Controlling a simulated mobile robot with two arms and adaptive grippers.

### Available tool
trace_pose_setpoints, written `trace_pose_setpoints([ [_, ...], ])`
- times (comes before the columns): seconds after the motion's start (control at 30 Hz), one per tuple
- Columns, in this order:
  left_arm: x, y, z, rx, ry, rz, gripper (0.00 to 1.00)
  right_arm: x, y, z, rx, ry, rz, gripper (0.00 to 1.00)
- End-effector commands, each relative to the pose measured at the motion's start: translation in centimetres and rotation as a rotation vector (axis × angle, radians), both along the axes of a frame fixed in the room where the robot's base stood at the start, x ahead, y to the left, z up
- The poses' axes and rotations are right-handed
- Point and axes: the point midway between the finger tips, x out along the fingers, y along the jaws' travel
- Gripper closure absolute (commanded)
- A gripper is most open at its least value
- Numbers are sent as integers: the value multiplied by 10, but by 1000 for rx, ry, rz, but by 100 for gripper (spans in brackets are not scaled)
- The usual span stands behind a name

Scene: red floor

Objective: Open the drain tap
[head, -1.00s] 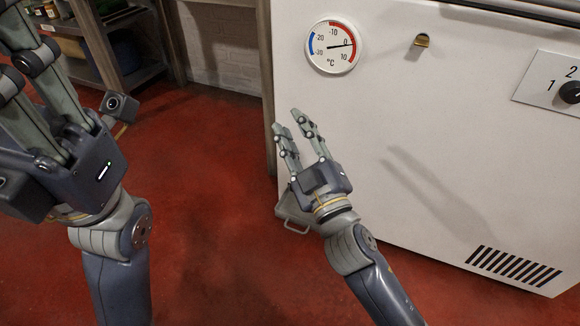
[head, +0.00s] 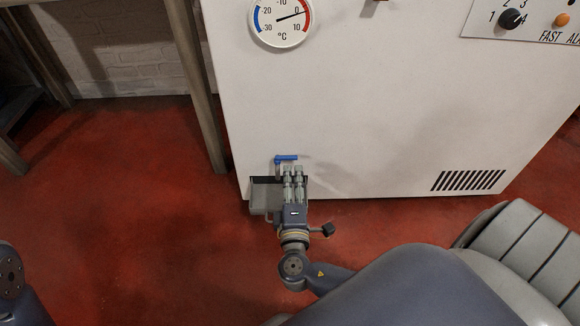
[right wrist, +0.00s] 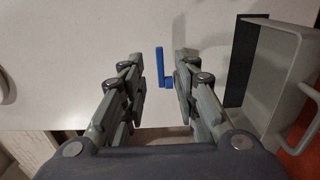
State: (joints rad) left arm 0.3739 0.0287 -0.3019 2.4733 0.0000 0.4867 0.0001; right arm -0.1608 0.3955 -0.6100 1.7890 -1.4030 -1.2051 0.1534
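The drain tap's blue handle (head: 287,158) is low on the front of the white freezer (head: 340,110), above a grey tray. My right gripper (head: 293,170) is just in front of the tap, fingertips close below the handle. In the right wrist view the right gripper (right wrist: 155,64) is open, fingers apart. The blue handle (right wrist: 161,68) stands upright in the gap there, nearer the right finger. Contact cannot be told. The tap's body is mostly hidden behind the right finger. My left gripper is not in view.
The grey tray (head: 259,199) juts from the freezer's base beside my right gripper; its wall and handle show in the right wrist view (right wrist: 292,75). A thermometer dial (head: 281,18) and a knob panel (head: 535,18) are higher up. Red floor (head: 120,220) is clear at left.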

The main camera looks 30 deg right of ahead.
Motion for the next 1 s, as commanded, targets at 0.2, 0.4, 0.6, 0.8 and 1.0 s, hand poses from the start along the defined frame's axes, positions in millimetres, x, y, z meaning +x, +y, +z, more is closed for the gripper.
trace_pose_setpoints([
  [0.2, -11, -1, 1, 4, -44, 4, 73, 32, -20, -2, -1, -2, 0, 72],
  [0.4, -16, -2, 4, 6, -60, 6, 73, 45, -27, -1, 1, 0, 1, 72],
  [0.6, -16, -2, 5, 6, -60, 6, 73, 46, -28, 0, 1, 2, 1, 72],
  [0.8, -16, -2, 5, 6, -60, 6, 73, 46, -28, 0, 2, 1, 1, 97],
  [1.0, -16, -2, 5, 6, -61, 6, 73, 46, -28, 0, 2, 1, 1, 100],
])
